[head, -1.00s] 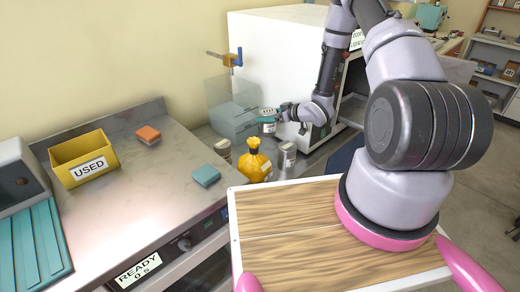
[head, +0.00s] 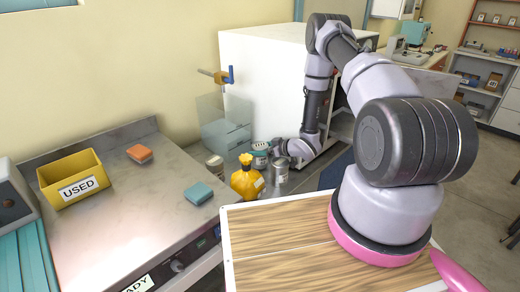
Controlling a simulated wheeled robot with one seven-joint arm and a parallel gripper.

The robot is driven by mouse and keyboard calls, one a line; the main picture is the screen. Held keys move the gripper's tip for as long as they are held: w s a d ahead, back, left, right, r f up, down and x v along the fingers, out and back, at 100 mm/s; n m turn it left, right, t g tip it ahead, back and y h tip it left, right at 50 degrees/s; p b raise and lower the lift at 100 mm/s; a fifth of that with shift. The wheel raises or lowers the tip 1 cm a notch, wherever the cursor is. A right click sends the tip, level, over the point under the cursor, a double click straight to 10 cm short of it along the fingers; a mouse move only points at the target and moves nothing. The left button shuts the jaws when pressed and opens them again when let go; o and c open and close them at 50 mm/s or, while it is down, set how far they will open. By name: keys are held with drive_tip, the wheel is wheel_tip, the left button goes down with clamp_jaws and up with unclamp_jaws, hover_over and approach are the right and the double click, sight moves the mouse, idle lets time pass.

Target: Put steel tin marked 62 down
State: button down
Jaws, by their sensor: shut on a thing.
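My gripper (head: 261,147), with teal fingers, is shut on a steel tin (head: 260,160) with a pale label. The label is too small to read. The tin looks upright, low behind the yellow bottle (head: 246,180), between two other steel tins. One of these tins (head: 214,166) is to the left and the other (head: 280,173) is to the right and nearer. The held tin's lower part is partly hidden, and I cannot tell whether it touches the surface.
A clear box with a teal base (head: 226,135) stands behind the tins. A white incubator (head: 262,80) rises beyond. On the left bench are a yellow bin marked USED (head: 78,182), an orange sponge (head: 139,153) and a teal sponge (head: 199,194). The steel bench (head: 120,215) has bare room.

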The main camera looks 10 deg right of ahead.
drive_tip(key=shift+f, duration=0.4)
unclamp_jaws()
drive_tip(key=shift+r, duration=0.25)
drive_tip(key=v, duration=1.2)
drive_tip(key=shift+r, duration=0.4)
